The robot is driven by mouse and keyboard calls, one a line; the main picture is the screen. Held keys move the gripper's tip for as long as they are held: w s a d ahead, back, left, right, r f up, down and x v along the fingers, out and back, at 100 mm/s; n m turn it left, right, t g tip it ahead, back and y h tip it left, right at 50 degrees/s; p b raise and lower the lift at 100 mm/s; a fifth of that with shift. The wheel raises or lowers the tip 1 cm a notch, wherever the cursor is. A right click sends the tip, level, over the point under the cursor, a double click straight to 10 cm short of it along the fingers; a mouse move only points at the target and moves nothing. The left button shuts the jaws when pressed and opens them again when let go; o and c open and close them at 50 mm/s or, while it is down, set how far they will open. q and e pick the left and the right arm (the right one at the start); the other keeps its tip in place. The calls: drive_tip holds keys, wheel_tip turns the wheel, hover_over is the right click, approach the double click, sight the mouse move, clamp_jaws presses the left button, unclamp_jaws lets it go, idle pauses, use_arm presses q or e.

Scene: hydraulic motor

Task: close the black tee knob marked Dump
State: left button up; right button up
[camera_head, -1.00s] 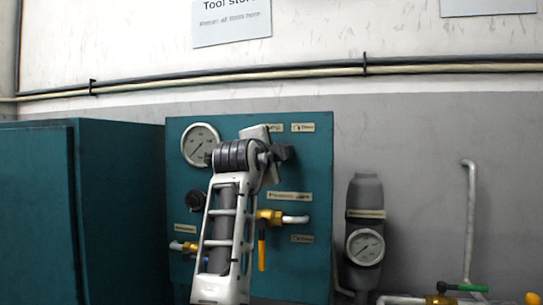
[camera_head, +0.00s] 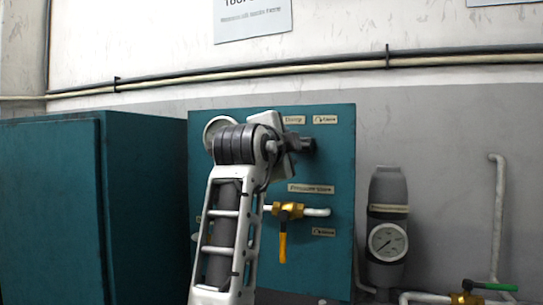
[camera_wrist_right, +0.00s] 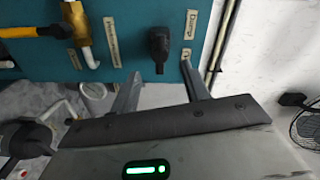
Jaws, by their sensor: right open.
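The black tee knob (camera_wrist_right: 158,45) stands out from the teal panel (camera_head: 345,150) in the right wrist view. A "Dump" label (camera_wrist_right: 189,25) is beside it. My right gripper (camera_wrist_right: 160,70) is open and empty, its two fingers pointing toward the panel, one on each side of the knob's line. The knob appears just ahead of the fingertips; contact is not visible. In the head view my right wrist hides the fingers and most of the knob area, below the Dump label (camera_head: 293,120). My left gripper is not in view.
A yellow-handled brass valve (camera_head: 285,212) is below on the panel. A teal cabinet (camera_head: 145,200) stands left. A grey cylinder with a gauge (camera_head: 387,225) and pipes stand right of the panel.

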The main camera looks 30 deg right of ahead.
use_arm(q)
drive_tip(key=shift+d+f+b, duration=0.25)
drive_tip(key=shift+b, duration=0.65)
use_arm(e)
drive_tip(key=v, duration=0.9)
drive_tip(key=shift+s+a, duration=0.2)
drive_tip(key=shift+a, duration=0.05)
